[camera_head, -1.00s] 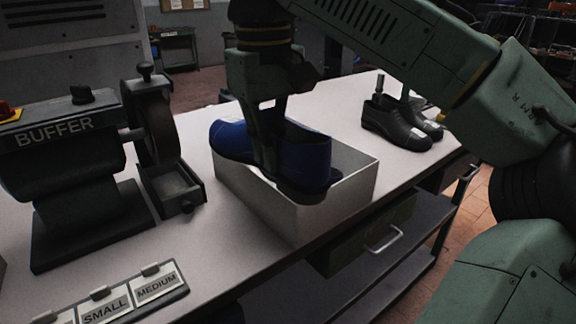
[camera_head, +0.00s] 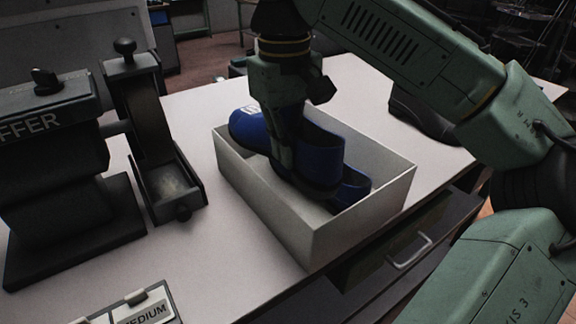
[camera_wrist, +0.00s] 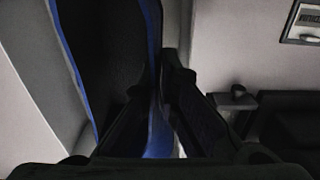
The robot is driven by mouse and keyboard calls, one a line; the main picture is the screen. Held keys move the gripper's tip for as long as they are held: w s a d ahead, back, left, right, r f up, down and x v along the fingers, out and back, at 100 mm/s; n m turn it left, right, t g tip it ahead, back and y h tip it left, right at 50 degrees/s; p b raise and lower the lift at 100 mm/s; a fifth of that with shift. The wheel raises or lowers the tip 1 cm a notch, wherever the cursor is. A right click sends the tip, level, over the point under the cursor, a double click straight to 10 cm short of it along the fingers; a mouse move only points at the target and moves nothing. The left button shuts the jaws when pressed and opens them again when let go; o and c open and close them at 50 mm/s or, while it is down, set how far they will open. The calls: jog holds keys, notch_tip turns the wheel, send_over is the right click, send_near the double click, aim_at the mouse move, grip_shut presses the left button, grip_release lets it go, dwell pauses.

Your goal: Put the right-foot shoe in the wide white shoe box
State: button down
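A blue shoe (camera_head: 322,152) with a dark sole is inside the white shoe box (camera_head: 352,238), toe to the left and heel to the right, tilted over the box floor. My gripper (camera_head: 284,158) points down into the box. Its fingers pinch the shoe's side wall, one inside the opening and one outside; the blue edge between them shows in the wrist view (camera_wrist: 157,130). More blue (camera_head: 354,188) shows lower at the box's right end, apparently a second shoe. Whether the held shoe touches the floor or the other shoe is hidden.
A buffer machine (camera_head: 50,150) with its wheel and small tray (camera_head: 170,190) stands left of the box. Dark shoes (camera_head: 425,115) stand at the back right, partly behind my arm. A size-label holder (camera_head: 140,312) lies at the front left. White table (camera_head: 230,270) is bare before the box.

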jog(key=shift+f, duration=1.9)
jog(key=shift+f, duration=0.15)
jog(key=shift+f, duration=0.4)
jog(key=shift+f, duration=0.1)
jog(key=c, duration=2.3)
grip_release()
jog(key=o, duration=0.5)
